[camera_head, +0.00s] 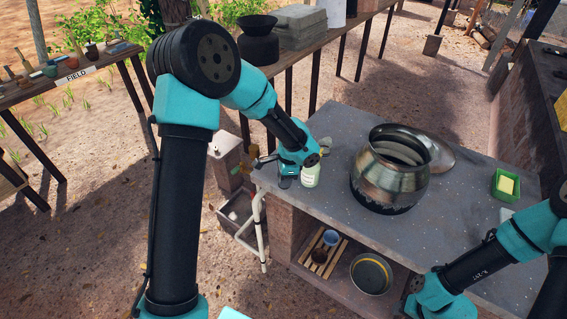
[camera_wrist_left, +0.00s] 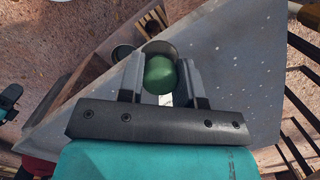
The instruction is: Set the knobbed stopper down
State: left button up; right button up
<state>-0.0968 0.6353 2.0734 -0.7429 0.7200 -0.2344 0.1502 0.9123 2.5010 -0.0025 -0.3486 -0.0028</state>
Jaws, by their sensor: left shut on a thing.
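My left gripper (camera_wrist_left: 160,72) is shut on a rounded green knob (camera_wrist_left: 160,75), which I take to be the knobbed stopper, in the left wrist view. A grey round shape shows just beyond the knob. In the head view my left gripper (camera_head: 285,178) is low at the left end of the grey speckled table (camera_head: 305,218), and the stopper cannot be made out there. Whether it touches the table I cannot tell. A small pale bottle (camera_head: 311,173) stands close beside the gripper. My right wrist shows at the lower right; its fingers are out of view.
A large metal pot (camera_head: 392,175) stands mid-table, with a round metal lid (camera_head: 432,155) behind it. A green box with a yellow block (camera_head: 506,185) is at the right. A shelf below holds a bowl (camera_head: 371,273). The table's front middle is clear.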

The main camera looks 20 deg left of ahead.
pick_arm(q)
jog(key=w+a, duration=0.2)
jog(key=w, duration=0.2)
jog(key=w+a+f, duration=0.1)
jog(key=w, duration=0.3)
jog(key=w+a, duration=0.2)
jog(key=w, duration=0.2)
jog(key=shift+w+a+f, duration=0.15)
jog(key=shift+w+a, duration=0.05)
jog(key=shift+a, duration=0.1)
jog(key=shift+w, duration=0.1)
jog(key=shift+w+a+f, duration=0.15)
jog(key=shift+f, duration=1.6)
jog(key=shift+f, duration=0.2)
jog(key=o, duration=0.9)
jog(key=shift+r, duration=0.15)
